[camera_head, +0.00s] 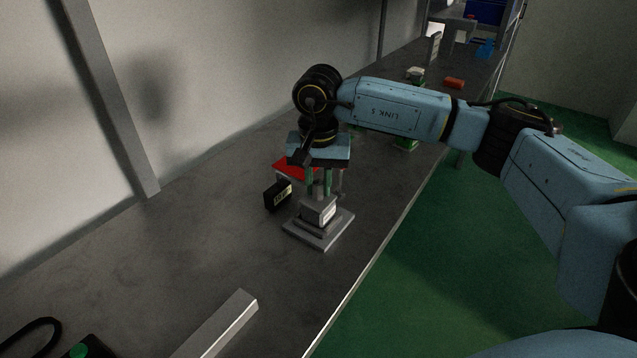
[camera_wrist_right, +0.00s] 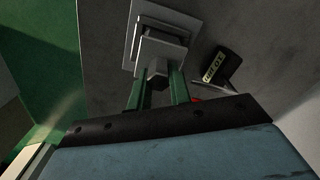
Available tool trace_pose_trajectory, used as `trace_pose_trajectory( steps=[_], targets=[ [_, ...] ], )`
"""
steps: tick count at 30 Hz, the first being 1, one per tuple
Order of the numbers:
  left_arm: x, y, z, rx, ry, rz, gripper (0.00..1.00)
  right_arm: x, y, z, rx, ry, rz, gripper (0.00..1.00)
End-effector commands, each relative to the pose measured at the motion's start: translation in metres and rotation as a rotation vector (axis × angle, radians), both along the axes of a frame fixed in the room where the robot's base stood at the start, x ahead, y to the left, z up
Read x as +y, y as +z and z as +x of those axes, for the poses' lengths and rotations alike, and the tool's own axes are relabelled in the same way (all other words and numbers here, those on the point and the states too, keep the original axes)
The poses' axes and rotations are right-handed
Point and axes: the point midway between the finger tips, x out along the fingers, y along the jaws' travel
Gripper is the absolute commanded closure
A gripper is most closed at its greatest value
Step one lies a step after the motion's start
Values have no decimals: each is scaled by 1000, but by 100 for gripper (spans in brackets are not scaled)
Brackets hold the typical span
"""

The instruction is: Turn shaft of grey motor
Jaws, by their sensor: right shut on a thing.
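The grey motor (camera_head: 319,211) stands on a square grey base plate (camera_head: 316,237) on the bench. It also shows at the top of the right wrist view (camera_wrist_right: 160,45). Its upright shaft (camera_wrist_right: 157,72) is between the green fingers of my right gripper (camera_head: 320,184), which reaches down from above. The right gripper (camera_wrist_right: 158,90) is shut on the shaft. The shaft's upper end is partly hidden by the fingers and wrist. My left gripper is in neither view.
A black box with a yellow label (camera_head: 278,195) stands close left of the motor, and a red flat piece (camera_head: 293,169) lies behind it. A pale metal bar (camera_head: 222,325) lies in front. Green and red items (camera_head: 453,83) are farther back. The bench's right edge is near.

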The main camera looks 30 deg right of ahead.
Motion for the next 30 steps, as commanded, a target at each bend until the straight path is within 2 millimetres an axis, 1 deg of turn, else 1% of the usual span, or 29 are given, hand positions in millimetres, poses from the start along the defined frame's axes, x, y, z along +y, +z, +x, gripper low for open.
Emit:
trace_pose_trajectory(
  steps=[7, 8, 12, 20, 23, 26, 30],
  targets=[
    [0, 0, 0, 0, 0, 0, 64, 0, 1, 1, -3, -1, 1, 100],
    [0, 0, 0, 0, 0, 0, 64, 0, 1, 1, -3, -1, 1, 76],
    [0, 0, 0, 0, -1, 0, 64, 0, 1, 0, -2, -1, 1, 58],
    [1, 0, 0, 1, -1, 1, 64, 0, 1, 0, -1, -1, 1, 58],
    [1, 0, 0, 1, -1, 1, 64, 0, 5, 1, -2, -1, 1, 58],
    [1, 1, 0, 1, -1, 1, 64, 0, 18, 1, -3, -1, 1, 58],
    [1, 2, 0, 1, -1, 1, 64, 0, 48, 1, -7, -1, 2, 58]
  ],
)
